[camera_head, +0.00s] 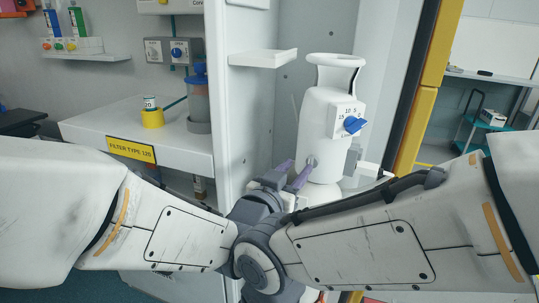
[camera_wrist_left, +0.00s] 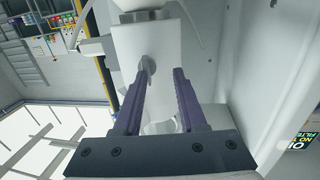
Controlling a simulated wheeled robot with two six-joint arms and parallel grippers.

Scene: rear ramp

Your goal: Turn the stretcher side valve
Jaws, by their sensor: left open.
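A white bottle-shaped cylinder (camera_head: 322,120) with a top handle stands upright on a white shelf. A dial plate with a blue knob (camera_head: 354,125) is on its front. A small grey valve knob (camera_head: 312,161) sits low on its side; it also shows in the left wrist view (camera_wrist_left: 148,66). My left gripper (camera_head: 296,172) is open, its purple fingers pointing at the cylinder. In the left wrist view the gripper (camera_wrist_left: 160,71) has the grey knob near its left fingertip, with white cylinder wall between the fingers. Contact cannot be told. My right gripper does not show.
A white cabinet wall (camera_head: 235,110) stands left of the cylinder, with a small shelf (camera_head: 262,58) above. Further left, a counter (camera_head: 185,150) holds a yellow cup (camera_head: 152,119) and a blue-topped canister (camera_head: 199,100). A yellow-edged door frame (camera_head: 420,105) is on the right.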

